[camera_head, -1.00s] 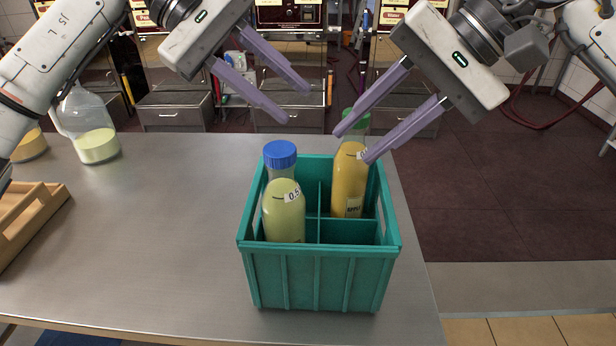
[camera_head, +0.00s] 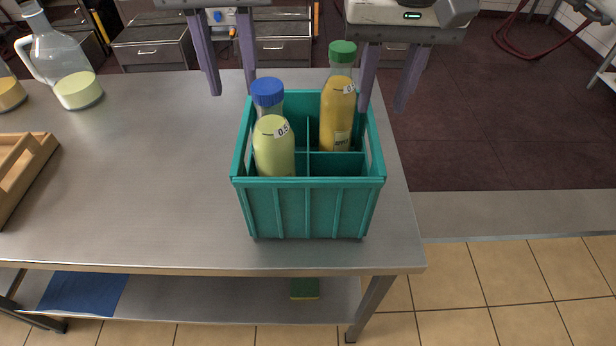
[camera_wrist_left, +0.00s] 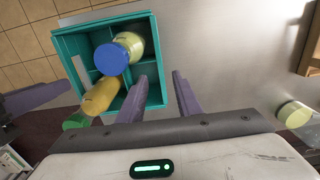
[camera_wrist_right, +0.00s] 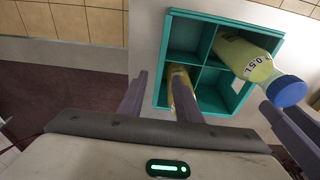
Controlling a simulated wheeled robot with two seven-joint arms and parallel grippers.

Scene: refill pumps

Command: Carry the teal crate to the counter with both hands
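The teal crate (camera_head: 305,212) stands upright on the steel table, near its right end. It holds a pale yellow bottle with a blue cap (camera_head: 273,148) at left and an orange-yellow bottle with a green cap (camera_head: 338,112) at right rear. My left gripper (camera_head: 228,92) is open, pointing down by the crate's left side. In the left wrist view (camera_wrist_left: 162,78) its fingers appear on either side of that wall. My right gripper (camera_head: 385,108) is open by the right side. In the right wrist view (camera_wrist_right: 160,75) its fingers likewise straddle the wall. Contact cannot be told.
The steel table (camera_head: 150,200) has free room left of the crate. A wooden tray (camera_head: 22,165) and a glass jug (camera_head: 75,85) stand at far left. A lower shelf (camera_head: 210,300) carries a blue cloth (camera_head: 85,292). Tiled floor is open in front and right.

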